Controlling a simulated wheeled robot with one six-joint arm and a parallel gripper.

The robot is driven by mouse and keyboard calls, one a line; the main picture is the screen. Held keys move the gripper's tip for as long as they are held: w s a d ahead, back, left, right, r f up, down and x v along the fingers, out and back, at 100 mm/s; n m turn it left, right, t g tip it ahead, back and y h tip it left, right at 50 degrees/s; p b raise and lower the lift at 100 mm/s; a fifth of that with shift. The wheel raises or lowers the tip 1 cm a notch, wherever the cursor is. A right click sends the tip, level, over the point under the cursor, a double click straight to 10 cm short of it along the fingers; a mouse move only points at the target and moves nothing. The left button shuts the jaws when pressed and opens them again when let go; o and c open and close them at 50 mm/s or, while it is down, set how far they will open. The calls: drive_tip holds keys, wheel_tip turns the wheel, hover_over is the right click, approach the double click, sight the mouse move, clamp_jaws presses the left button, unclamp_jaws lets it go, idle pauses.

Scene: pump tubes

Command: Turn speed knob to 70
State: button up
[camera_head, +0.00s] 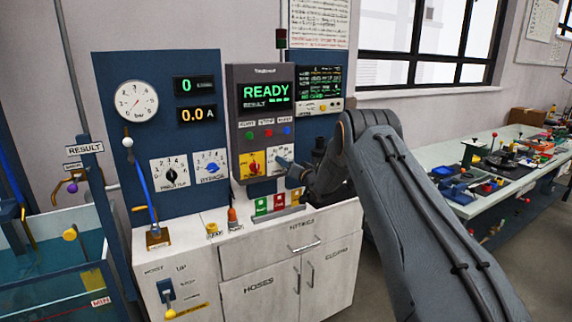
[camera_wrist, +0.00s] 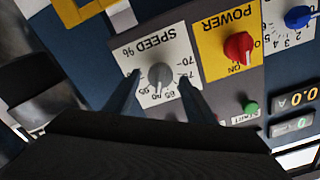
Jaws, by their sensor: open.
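The speed knob (camera_wrist: 160,75) is a small grey knob on a white plate lettered SPEED %, seen upside down in the wrist view. Numbers including 70 ring it; I cannot tell which one its pointer marks. My gripper (camera_wrist: 158,79) is open, with one dark finger on each side of the knob. I cannot tell whether either finger touches it.
The red power knob (camera_wrist: 238,46) on its yellow plate is next to the speed plate. A green start button (camera_wrist: 251,108) is close by. The panel screen (camera_head: 266,95) reads READY. A lever (camera_head: 142,190) and a white cabinet (camera_head: 265,265) stand at left and below.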

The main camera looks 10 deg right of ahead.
drive_tip(key=c, duration=1)
drive_tip(key=shift+a, duration=0.3)
drive_tip(key=shift+d, duration=0.25)
drive_tip(key=shift+c, duration=0.2)
